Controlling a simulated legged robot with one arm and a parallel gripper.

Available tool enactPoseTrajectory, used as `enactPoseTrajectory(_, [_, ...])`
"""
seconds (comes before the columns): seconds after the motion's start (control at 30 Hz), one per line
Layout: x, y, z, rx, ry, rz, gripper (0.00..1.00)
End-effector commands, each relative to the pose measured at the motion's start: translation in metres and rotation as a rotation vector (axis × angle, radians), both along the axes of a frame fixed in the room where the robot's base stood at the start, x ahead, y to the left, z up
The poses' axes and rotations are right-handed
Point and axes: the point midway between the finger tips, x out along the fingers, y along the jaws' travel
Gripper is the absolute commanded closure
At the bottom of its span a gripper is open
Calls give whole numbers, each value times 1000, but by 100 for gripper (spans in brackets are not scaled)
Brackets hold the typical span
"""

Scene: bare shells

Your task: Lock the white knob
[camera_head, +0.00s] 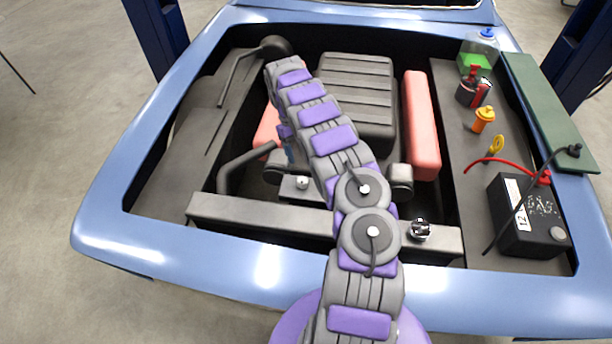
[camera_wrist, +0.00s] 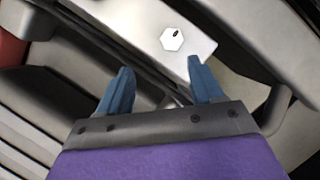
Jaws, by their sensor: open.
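A small white hexagonal knob (camera_wrist: 172,39) with a dark mark near one edge sits on a light metal plate (camera_wrist: 140,18) in the wrist view. In the head view, a small white knob (camera_head: 302,182) shows on a grey block just left of my arm. My gripper (camera_wrist: 160,70) is open and empty. Its two blue fingers point towards the plate, and the knob lies beyond the fingertips, nearer the right finger, apart from both. In the head view my arm reaches over the engine bay and mostly hides the gripper.
The blue car body (camera_head: 268,272) frames the open engine bay. A dark ribbed engine cover (camera_head: 355,95), a red bar (camera_head: 420,120) and a grey front crossbar (camera_head: 250,216) surround the arm. A black battery (camera_head: 525,222) and a chrome-and-black cap (camera_head: 420,230) stand to the right.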

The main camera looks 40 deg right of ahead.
Motion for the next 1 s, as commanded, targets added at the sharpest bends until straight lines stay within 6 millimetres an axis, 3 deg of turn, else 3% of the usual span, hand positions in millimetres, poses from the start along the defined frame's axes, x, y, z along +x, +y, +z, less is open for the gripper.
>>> enactPoseTrajectory(0.2, [-19,9,-37,-8,10,0,34])
enactPoseTrajectory(0.5, [-33,-3,-81,9,3,2,34])
enactPoseTrajectory(0.93, [-36,9,-86,-7,0,3,34])
enactPoseTrajectory(1.0, [-36,9,-86,-6,0,3,40])
